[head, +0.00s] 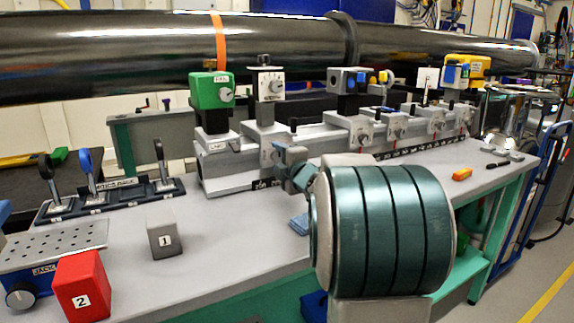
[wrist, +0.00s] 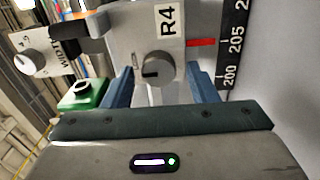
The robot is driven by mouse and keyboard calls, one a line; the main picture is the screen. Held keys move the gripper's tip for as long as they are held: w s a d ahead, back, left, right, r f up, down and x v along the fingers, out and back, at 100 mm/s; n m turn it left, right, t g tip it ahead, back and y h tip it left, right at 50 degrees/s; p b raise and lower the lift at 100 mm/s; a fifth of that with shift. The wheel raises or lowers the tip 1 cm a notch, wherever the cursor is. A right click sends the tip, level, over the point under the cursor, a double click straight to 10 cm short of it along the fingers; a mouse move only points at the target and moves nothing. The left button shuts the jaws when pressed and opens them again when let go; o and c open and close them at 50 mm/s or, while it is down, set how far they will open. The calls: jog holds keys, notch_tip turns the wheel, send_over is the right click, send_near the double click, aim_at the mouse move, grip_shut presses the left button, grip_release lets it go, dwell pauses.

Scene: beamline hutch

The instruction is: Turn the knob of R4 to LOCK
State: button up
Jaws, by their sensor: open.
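The R4 carrier (wrist: 192,30) is a grey block with a white "R4" label and a red mark beside the rail scale in the wrist view. Its round grey knob (wrist: 158,69) has a dark pointer mark toward the picture's left. Small lettering beside the knob is too small to read. My gripper (wrist: 160,85) is open, with one blue finger on each side of the knob in the picture; I cannot tell whether they touch it. In the head view my gripper (head: 292,168) is at the front of the rail, partly hiding the carrier under the white dial unit (head: 270,84).
A green unit (head: 212,90) stands left of the dial unit; several more carriers line the rail to the right. On the bench (head: 220,240) are a grey block 1 (head: 164,231), a red block 2 (head: 82,286) and a jack (head: 50,250). The black pipe (head: 120,55) runs behind.

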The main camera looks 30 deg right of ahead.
jog(key=s, duration=0.4)
jog(key=s+p, duration=0.1)
jog(key=s, duration=0.8)
jog(key=shift+s+d+p, duration=0.25)
jog(key=shift+s+p, duration=0.05)
jog(key=shift+p, duration=0.05)
jog(key=s+a+r+m+g+h+p, duration=0.4)
jog(key=r+m+p, duration=0.3)
jog(key=m+p, duration=0.5)
jog(key=s+a+r+m+g+y+p, duration=0.2)
jog(key=s+a+m+g+p, duration=0.4)
jog(key=s+a+g+p, duration=0.5)
jog(key=s+a+y+p, duration=0.1)
jog(key=s+a+p, duration=0.2)
jog(key=s+p, duration=0.1)
jog(key=shift+s+a+r, duration=0.2)
jog(key=shift+s+r, duration=0.05)
jog(key=shift+s, duration=0.3)
